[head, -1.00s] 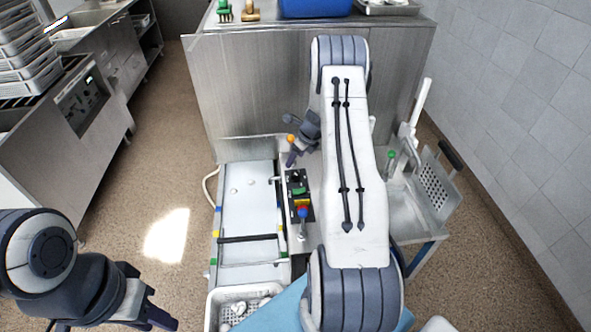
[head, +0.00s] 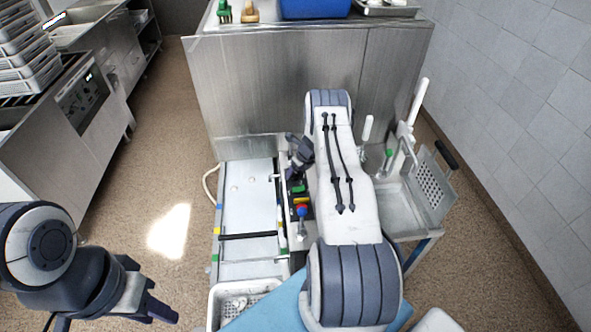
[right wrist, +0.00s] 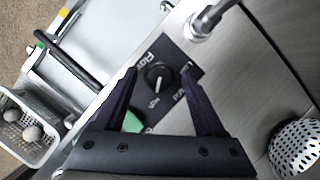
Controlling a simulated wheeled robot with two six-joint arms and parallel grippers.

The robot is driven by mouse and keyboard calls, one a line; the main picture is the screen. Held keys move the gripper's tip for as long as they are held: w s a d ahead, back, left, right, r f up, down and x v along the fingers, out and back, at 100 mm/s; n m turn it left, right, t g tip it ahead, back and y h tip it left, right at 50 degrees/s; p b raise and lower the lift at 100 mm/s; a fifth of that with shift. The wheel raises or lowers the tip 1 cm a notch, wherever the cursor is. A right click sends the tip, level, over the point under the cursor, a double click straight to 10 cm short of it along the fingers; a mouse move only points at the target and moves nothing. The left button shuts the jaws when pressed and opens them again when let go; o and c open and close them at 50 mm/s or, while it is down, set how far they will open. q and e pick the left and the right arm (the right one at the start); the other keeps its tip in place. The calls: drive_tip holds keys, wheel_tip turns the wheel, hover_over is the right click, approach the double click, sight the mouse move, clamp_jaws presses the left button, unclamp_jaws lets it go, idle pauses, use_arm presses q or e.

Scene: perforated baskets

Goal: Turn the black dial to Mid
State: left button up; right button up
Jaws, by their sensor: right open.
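The black dial (right wrist: 158,77) sits on a dark panel (right wrist: 185,58) with white lettering, seen in the right wrist view. Its white pointer mark slants toward the bottom of that view; the labels are too small to read surely. My right gripper (right wrist: 161,73) is open, its two fingers on either side of the dial with visible gaps. In the head view my right gripper (head: 291,172) is over the far end of the control panel (head: 299,203) and hides the dial. My left gripper (head: 163,304) is open and empty at the lower left, above the floor.
A green button (right wrist: 133,122) lies beside the left finger. A white conveyor surface (head: 246,205) lies left, with a perforated basket (head: 222,300) in front. A sink (head: 403,207) stands right.

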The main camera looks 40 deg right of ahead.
clamp_jaws()
drive_tip(key=shift+f+n+b, duration=0.25)
drive_tip(key=shift+n+b, duration=0.15)
drive_tip(key=shift+b, duration=0.5)
drive_tip(key=n+y+b, duration=0.1)
drive_tip(key=n+b, duration=0.2)
drive_tip(key=b, duration=0.1)
drive_tip(key=n+g+y+b, duration=0.1)
drive_tip(key=n+b, duration=0.2)
drive_tip(key=b, duration=0.2)
drive_tip(key=n+y+b, duration=0.1)
drive_tip(key=n+b, duration=0.1)
drive_tip(key=b, duration=0.2)
drive_tip(key=shift+w+d+n+g, duration=0.15)
drive_tip(key=shift+d+n+g, duration=0.1)
drive_tip(key=shift+n+g, duration=0.15)
drive_tip(key=shift+r+n+g+y+b, duration=0.2)
drive_tip(key=shift+n+g+y+b, duration=0.15)
drive_tip(key=shift+n+b, duration=0.8)
unclamp_jaws()
drive_tip(key=shift+r, duration=0.15)
